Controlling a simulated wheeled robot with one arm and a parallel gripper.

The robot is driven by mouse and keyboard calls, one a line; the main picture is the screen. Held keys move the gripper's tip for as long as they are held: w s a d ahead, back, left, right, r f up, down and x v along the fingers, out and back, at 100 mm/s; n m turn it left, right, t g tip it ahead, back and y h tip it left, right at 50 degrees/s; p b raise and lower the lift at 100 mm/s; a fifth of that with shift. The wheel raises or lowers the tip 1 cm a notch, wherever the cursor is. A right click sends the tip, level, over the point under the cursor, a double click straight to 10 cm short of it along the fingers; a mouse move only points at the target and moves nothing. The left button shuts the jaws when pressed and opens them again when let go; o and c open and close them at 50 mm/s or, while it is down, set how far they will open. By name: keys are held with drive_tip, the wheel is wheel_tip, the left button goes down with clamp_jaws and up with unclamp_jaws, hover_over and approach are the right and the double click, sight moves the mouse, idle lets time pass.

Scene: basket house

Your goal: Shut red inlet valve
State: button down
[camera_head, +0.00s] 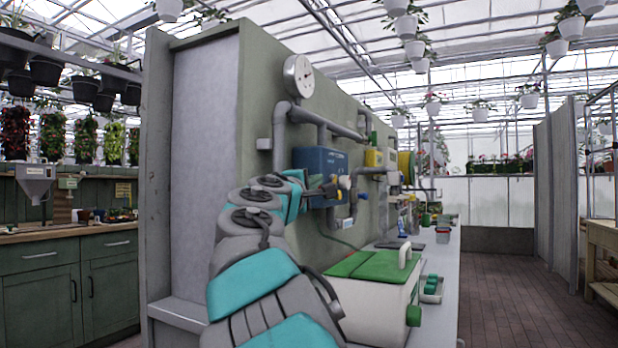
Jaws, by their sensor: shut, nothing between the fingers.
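No red inlet valve can be made out; it may be hidden behind my arm or too small to tell. Grey pipes (340,128) run along the green panel (262,75), with a round white gauge (298,76) at their upper left. A blue box (320,161) is fixed on the panel below the pipes. My gripper (332,188) is small and dark at the end of my arm, in front of the lower part of the blue box. It is shut with nothing held. A small white and yellow fitting (345,183) appears just right of it; contact cannot be told.
A bench (446,275) runs along the panel, holding a cream box with a green lid (378,263) and a small red-rimmed pot (443,235). Green cabinets (70,285) stand at the left. The brick floor (530,300) at the right is open, with wooden shelving (603,240) beyond.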

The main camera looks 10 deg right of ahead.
drive_tip(key=shift+w+d+f+g+p, duration=0.3)
drive_tip(key=shift+w+d+f+p, duration=0.3)
drive_tip(key=shift+f+p, duration=0.3)
drive_tip(key=shift+w+f+g+y+p, duration=0.15)
drive_tip(key=shift+f+g+y+p, duration=0.1)
drive_tip(key=shift+g+y+p, duration=0.2)
idle(2.4)
drive_tip(key=shift+r, duration=0.1)
idle(0.4)
